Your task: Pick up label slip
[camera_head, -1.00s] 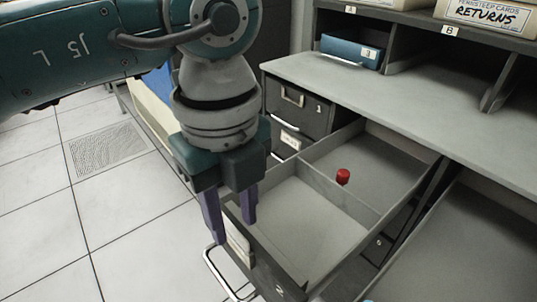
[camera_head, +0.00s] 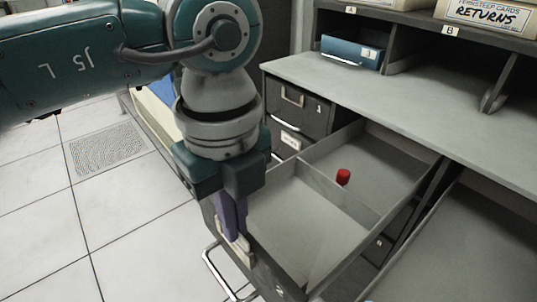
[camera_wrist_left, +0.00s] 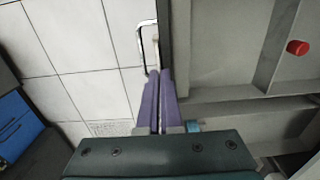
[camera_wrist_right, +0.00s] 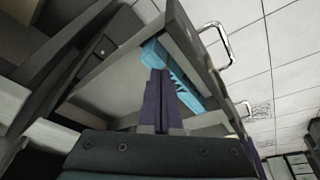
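The pale label slip (camera_head: 241,247) is at the front face of the pulled-out drawer (camera_head: 262,264), at the slip holder. My left gripper (camera_head: 236,230) points down at it, with its purple fingers brought together over the slip's upper part. In the left wrist view the fingers (camera_wrist_left: 160,75) lie almost side by side, with a thin pale line between them, so they look closed on the slip. The fingers hide part of it. My right gripper (camera_wrist_right: 158,75) shows only in its own wrist view, its fingers together in front of a light-blue toothed piece (camera_wrist_right: 185,85); whether they touch it is unclear.
The open drawer has a divider (camera_head: 338,190), and a red cap-like piece (camera_head: 343,177) sits in its rear compartment. A drawer handle (camera_head: 215,272) sticks out below the slip. A grey counter (camera_head: 420,110) with cubbies and a blue box (camera_head: 350,52) stands behind. Floor at left is clear.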

